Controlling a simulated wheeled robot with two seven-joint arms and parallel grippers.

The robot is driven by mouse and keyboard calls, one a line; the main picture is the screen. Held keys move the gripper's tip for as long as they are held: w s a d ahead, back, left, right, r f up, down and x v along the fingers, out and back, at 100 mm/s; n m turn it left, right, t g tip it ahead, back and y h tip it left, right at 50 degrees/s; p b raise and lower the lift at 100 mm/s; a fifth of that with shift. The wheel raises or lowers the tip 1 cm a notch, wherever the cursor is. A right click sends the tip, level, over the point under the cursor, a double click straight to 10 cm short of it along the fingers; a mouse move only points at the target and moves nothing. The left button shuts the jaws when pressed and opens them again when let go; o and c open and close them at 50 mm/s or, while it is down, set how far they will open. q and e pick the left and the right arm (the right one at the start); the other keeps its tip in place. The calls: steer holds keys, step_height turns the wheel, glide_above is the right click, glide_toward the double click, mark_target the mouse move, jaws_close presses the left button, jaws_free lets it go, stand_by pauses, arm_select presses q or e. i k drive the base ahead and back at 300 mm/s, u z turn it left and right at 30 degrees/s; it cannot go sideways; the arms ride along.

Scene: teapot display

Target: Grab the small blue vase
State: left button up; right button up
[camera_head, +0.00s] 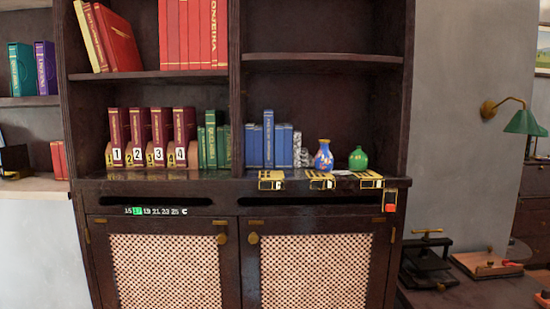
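A small blue vase (324,158) with a narrow neck, an orange-gold rim and patches of colour on its body stands upright on the cabinet's counter shelf (215,184). It is right of the row of blue books, with a small green vase (358,159) standing a little to its right. A yellow-and-black plate marked with a letter (321,181) is at the counter edge just in front of it. Neither of my grippers shows in the head view.
Blue books (268,140) and a grey patterned object (300,152) stand left of the vase. Similar plates (271,181) line the counter edge. An upper shelf (323,59) hangs above. A green lamp (523,122) and a dark press (428,262) are at right.

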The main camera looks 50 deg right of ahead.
mark_target(324, 159)
steer(key=z, duration=0.4)
steer(key=i, duration=1.05)
steer(key=z, duration=0.8)
